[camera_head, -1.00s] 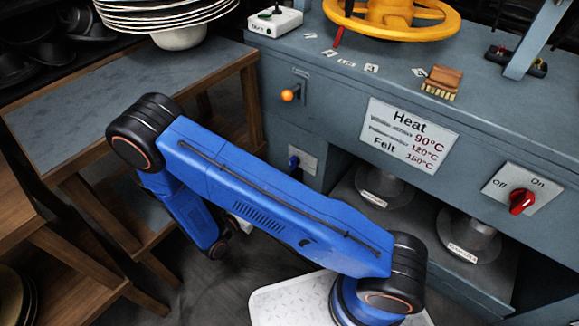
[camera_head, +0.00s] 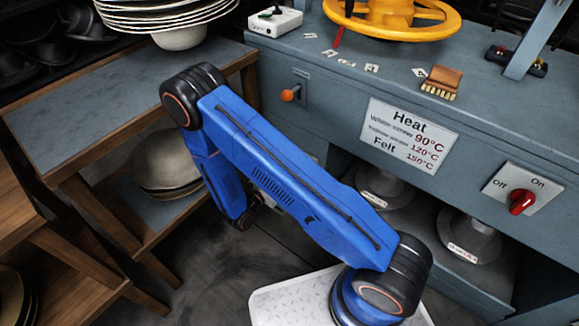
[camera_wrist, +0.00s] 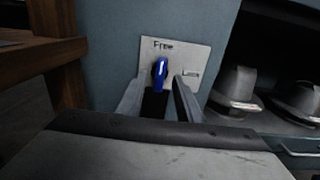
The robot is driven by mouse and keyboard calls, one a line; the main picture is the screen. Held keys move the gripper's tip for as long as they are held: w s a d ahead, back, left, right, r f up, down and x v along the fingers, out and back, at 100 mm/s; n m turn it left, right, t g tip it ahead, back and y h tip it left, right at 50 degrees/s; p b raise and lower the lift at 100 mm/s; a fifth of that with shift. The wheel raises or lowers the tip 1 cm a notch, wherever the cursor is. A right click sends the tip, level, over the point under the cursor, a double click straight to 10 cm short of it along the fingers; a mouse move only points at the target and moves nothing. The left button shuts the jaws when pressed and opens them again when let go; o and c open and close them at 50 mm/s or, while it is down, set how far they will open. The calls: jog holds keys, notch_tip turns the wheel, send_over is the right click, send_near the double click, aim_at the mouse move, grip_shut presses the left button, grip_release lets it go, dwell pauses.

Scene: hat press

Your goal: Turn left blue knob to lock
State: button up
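The blue knob (camera_wrist: 160,72) sits on a pale plate (camera_wrist: 192,52) on the grey-blue front of the press. The plate reads "Free" at the top and another word, hard to read, at the right. The knob stands upright, pointing toward "Free". My gripper (camera_wrist: 165,88) is open in the wrist view, its two fingers either side of the knob's lower part and apart from each other. I cannot tell whether they touch the knob. In the head view my blue arm hides the knob and the gripper.
Wooden shelving (camera_head: 115,105) stands at the left. Metal hat forms (camera_head: 470,238) sit in the open bay to the right. An orange-tipped lever (camera_head: 289,95) and a red switch (camera_head: 521,202) are on the press front.

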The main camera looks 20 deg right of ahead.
jog(key=shift+x, duration=2.2)
grip_shut()
